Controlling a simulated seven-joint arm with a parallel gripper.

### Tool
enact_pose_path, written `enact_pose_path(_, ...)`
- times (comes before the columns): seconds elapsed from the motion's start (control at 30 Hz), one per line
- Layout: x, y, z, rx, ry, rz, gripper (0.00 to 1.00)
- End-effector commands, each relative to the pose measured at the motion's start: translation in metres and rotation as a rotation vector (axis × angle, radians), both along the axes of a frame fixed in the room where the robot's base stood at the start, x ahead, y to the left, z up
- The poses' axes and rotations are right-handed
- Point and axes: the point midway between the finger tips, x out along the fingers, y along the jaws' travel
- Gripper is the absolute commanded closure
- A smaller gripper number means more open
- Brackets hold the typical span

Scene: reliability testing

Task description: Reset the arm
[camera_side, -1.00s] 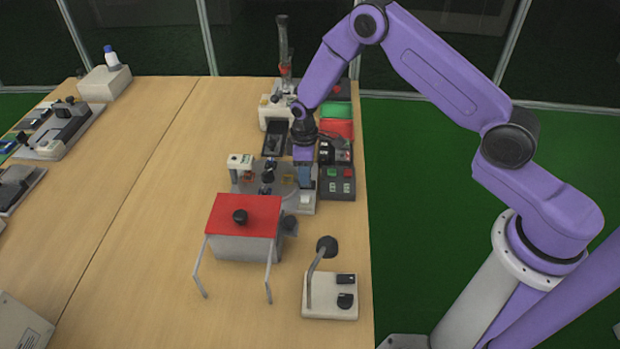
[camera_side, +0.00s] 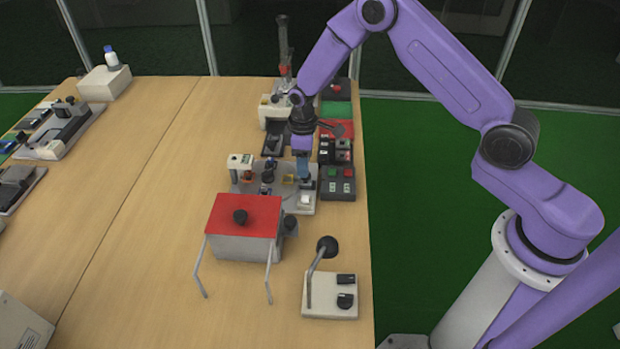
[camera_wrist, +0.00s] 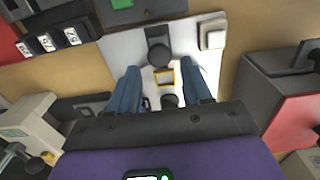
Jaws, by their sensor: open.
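My gripper (camera_wrist: 160,85) is open, with its two blue fingers spread apart in the wrist view. Between and just beyond the fingers I see a small yellow-edged square (camera_wrist: 164,77) and a dark round knob (camera_wrist: 158,52) on a light plate (camera_wrist: 118,48). Nothing shows held between the fingers. In the side view my gripper (camera_side: 303,178) points down over the right part of the grey machine plate (camera_side: 250,188). Whether the fingertips touch anything there is hard to tell.
A red-topped box (camera_side: 243,215) on thin legs stands in front of the plate. A lamp-like device (camera_side: 330,296) is nearer the front. A button box (camera_side: 338,184) stands close on the right. The table's left middle (camera_side: 130,210) is clear.

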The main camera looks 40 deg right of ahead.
Motion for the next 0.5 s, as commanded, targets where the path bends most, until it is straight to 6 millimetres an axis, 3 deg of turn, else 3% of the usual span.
enact_pose_path(0.2,0.000,0.000,0.015,0.000,0.000,0.000,0.51)
enact_pose_path(0.5,-0.001,0.000,0.016,0.000,0.001,0.000,0.51)
